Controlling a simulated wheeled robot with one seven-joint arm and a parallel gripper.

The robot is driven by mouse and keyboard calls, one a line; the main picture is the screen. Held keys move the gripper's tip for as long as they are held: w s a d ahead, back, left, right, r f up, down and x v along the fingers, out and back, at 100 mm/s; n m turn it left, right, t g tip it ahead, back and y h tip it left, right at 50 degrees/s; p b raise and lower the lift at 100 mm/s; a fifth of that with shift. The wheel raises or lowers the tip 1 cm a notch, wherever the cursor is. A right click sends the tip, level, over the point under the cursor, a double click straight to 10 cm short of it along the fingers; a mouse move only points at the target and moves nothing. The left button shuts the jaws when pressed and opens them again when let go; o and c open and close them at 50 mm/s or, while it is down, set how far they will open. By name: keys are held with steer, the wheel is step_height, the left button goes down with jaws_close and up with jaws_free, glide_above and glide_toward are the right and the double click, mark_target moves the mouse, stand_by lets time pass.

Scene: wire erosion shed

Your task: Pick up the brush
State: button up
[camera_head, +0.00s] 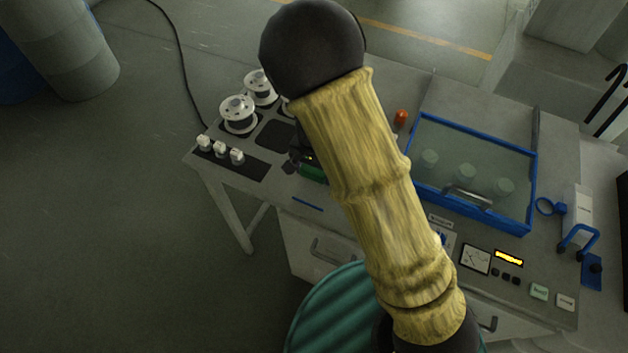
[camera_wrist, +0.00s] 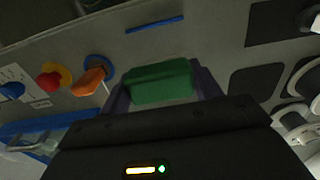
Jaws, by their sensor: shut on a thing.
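The brush (camera_wrist: 163,80) shows in the wrist view as a green block. No bristles can be made out. My gripper (camera_wrist: 160,92) has one dark finger at each side of the block and is shut on it. In the head view a small part of the green brush (camera_head: 313,173) shows above the worktop beside my yellow-sleeved arm. My gripper there is dark and mostly hidden behind the arm. Whether the brush touches the worktop cannot be told.
The grey worktop (camera_head: 262,192) carries wire spools (camera_head: 239,115) and white pegs (camera_head: 221,150) at left. A blue-framed clear box (camera_head: 470,172) stands at right, with a meter (camera_head: 475,260) in front. The wrist view shows an orange piece (camera_wrist: 92,80) and a red knob (camera_wrist: 48,80).

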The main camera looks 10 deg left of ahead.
steer(key=shift+r, duration=1.35)
steer(key=o, duration=0.4)
steer(key=shift+c, duration=1.4)
